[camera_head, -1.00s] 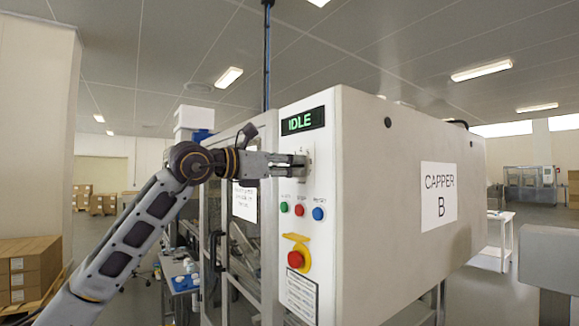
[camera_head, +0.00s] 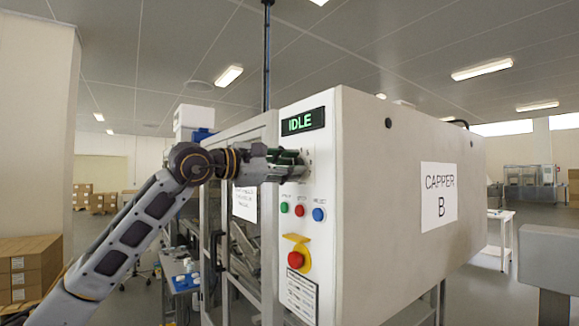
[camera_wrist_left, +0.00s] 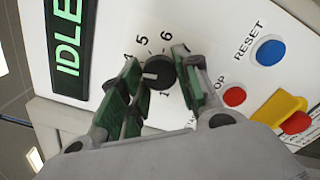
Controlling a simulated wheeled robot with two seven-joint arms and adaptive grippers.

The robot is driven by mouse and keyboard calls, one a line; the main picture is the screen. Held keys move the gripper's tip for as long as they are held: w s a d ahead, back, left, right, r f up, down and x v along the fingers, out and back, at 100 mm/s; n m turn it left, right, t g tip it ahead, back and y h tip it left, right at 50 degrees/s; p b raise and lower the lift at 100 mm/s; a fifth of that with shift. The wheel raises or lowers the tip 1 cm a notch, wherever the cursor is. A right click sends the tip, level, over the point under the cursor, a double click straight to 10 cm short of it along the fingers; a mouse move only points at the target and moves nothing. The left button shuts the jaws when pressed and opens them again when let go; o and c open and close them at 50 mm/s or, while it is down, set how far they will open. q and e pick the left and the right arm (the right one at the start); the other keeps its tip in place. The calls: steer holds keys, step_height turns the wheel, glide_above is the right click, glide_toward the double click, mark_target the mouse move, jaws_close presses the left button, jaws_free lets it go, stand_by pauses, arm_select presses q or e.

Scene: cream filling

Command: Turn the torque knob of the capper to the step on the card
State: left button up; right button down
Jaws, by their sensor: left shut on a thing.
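The capper (camera_head: 400,180) is a large pale machine marked "CAPPER B". Its torque knob (camera_wrist_left: 160,72) is black and round with a white mark, on the white front panel below the green "IDLE" display (camera_head: 303,122). My left gripper (camera_head: 300,165) reaches the panel from the left, its green-padded fingers shut on the knob, one on each side. The numbers 4, 5, 6 and 1 show around the knob in the left wrist view. The white mark points to the picture's left, where a finger hides the scale. A printed sheet (camera_head: 245,202) hangs on the glass door, too small to read. My right gripper is out of view.
Green (camera_head: 284,208), red (camera_head: 300,210) and blue (camera_head: 318,214) buttons sit just below the knob. A red emergency stop (camera_head: 295,259) with a yellow guard is lower down. Cardboard boxes (camera_head: 30,270) stand at the left.

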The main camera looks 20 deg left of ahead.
arm_select(q)
steer(key=m, duration=0.6)
steer(key=m+p, duration=0.1)
steer(key=m, duration=0.3)
steer(key=m+p, duration=0.1)
steer(key=m, duration=1.5)
steer(key=shift+m+p, duration=0.3)
steer(key=shift+p, duration=0.05)
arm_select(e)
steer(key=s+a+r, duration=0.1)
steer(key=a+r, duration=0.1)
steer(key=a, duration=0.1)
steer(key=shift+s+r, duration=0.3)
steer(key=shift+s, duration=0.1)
